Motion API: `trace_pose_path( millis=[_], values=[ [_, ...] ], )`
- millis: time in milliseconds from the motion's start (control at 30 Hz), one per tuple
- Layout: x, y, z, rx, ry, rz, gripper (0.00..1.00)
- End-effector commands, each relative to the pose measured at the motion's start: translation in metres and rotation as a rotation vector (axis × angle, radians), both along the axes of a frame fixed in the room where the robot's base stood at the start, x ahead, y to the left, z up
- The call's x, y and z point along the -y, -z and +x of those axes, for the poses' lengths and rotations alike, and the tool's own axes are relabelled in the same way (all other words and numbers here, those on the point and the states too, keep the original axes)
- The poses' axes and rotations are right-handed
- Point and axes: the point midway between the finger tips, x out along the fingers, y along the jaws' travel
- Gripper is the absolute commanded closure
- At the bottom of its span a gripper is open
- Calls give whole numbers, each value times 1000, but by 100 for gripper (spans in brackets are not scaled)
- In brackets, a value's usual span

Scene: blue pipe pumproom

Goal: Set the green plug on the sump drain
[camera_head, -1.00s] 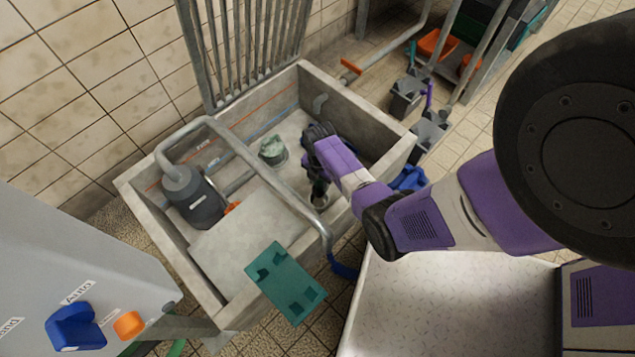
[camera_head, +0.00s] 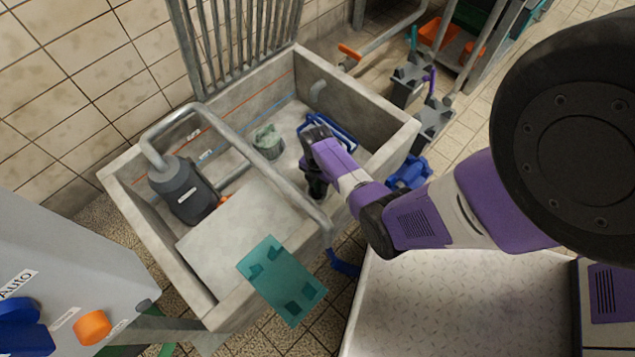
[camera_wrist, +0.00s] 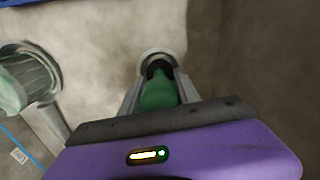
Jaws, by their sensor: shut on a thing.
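The green plug (camera_wrist: 160,92) is held between the two grey fingers of my gripper (camera_wrist: 158,82) in the wrist view. A pale round rim with a dark inside, apparently the sump drain (camera_wrist: 162,52), shows just beyond the plug. The plug overlaps the rim in that view; I cannot tell whether it is seated or still above it. In the head view my gripper (camera_head: 317,188) points down inside the concrete sump (camera_head: 345,95), near its right part. The gripper and the grey rail hide the plug and drain there.
A greenish ribbed fitting (camera_wrist: 30,75) stands left of the gripper, also seen in the head view (camera_head: 268,142). A grey bent pipe rail (camera_head: 255,165) crosses the sump close to my gripper. A dark pump (camera_head: 183,190), a blue hoop (camera_head: 335,130) and a teal plate (camera_head: 282,280) are nearby.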

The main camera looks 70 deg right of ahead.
Motion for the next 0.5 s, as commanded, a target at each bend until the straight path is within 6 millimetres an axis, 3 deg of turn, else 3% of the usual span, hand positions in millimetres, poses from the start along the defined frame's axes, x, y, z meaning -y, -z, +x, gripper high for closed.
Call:
trace_pose_path(
  millis=[400,433,500],
  values=[
    [0,6,0,0,0,0,100],
    [0,6,0,0,0,0,56],
    [0,6,0,0,0,0,42]
  ],
)
